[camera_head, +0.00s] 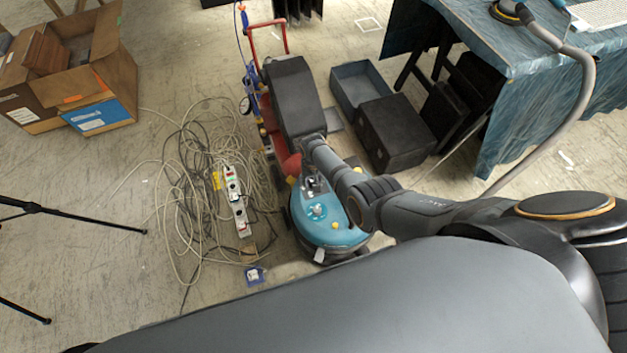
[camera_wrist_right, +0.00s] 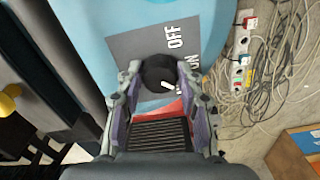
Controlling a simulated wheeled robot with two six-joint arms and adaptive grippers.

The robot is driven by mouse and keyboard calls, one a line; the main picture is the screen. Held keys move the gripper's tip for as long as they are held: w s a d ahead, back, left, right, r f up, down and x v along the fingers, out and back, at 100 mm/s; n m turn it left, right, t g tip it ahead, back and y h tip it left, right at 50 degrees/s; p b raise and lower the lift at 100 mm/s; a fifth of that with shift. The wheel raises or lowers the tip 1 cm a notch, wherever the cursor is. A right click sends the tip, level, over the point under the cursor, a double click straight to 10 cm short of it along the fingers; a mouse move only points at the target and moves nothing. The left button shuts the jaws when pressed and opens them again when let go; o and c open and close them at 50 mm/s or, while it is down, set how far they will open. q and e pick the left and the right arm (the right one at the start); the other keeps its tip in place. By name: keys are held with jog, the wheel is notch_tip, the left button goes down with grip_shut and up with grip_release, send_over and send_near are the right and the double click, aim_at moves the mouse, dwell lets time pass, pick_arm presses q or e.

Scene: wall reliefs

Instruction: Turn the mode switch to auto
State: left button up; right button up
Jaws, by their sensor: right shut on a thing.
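The mode switch is a black round knob (camera_wrist_right: 157,70) with a white pointer mark, seen in the right wrist view. It sits on a grey and red label plate on a blue machine (camera_wrist_right: 105,18). The plate reads OFF and ON; other lettering is hidden by my fingers. My right gripper (camera_wrist_right: 161,78) is shut on the knob, one finger on each side. In the head view, my right gripper (camera_head: 312,184) is over the teal machine (camera_head: 335,232), and the knob is too small to make out. My left gripper is not in view.
Tangled cables and a power strip (camera_head: 236,205) lie on the floor left of the machine. An open cardboard box (camera_head: 112,85) stands at the upper left. A black case (camera_head: 393,135) and a cloth-covered table (camera_head: 530,110) stand at the right.

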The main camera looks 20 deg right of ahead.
aim_at(313, 182)
jog(key=shift+m, duration=1.8)
jog(key=o, duration=1.2)
notch_tip(313, 182, up, 12)
